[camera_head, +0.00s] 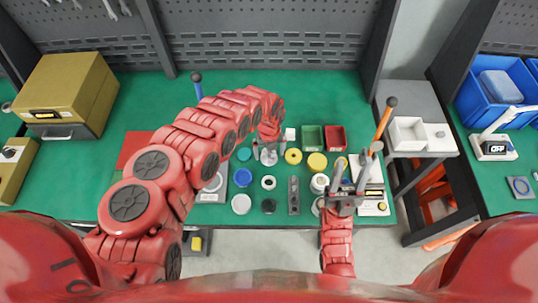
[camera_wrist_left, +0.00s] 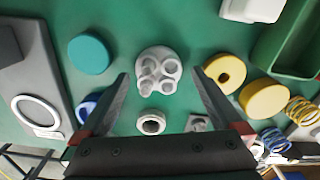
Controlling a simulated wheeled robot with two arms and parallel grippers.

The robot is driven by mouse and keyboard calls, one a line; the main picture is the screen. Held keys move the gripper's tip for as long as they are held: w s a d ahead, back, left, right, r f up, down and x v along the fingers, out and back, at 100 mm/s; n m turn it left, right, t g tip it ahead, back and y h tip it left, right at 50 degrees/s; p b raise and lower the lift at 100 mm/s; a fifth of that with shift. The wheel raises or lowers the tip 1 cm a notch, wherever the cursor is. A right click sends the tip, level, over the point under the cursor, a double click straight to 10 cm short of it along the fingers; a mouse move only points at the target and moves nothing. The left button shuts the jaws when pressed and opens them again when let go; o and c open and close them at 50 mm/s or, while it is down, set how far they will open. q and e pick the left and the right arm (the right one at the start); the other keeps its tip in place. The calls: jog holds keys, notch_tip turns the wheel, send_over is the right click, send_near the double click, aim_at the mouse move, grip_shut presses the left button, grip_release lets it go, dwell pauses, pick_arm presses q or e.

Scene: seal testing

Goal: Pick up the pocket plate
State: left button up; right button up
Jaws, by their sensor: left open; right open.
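The pocket plate, a light grey disc with several round cups (camera_wrist_left: 158,72), stands on the green mat in the left wrist view. My left gripper (camera_wrist_left: 160,78) is open, with one finger to each side of the plate in that picture. I cannot tell whether the fingers are down at its height or above it. In the head view my left gripper (camera_head: 267,152) hangs over the mat and partly hides the plate. My right gripper (camera_head: 356,170) is open over the right part of the table, near several small parts; nothing shows held in it.
Beside the plate lie a teal disc (camera_wrist_left: 89,54), a yellow ring (camera_wrist_left: 226,73), a yellow disc (camera_wrist_left: 265,98) and a white ring (camera_wrist_left: 151,124). A green bin (camera_head: 312,138) and a red bin (camera_head: 335,138) stand behind.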

pick_arm(q)
jog(key=shift+s+f, duration=0.1)
jog(key=shift+f, duration=0.3)
jog(key=shift+a+f, duration=0.15)
jog(key=shift+f, duration=0.1)
jog(key=c, duration=1.3)
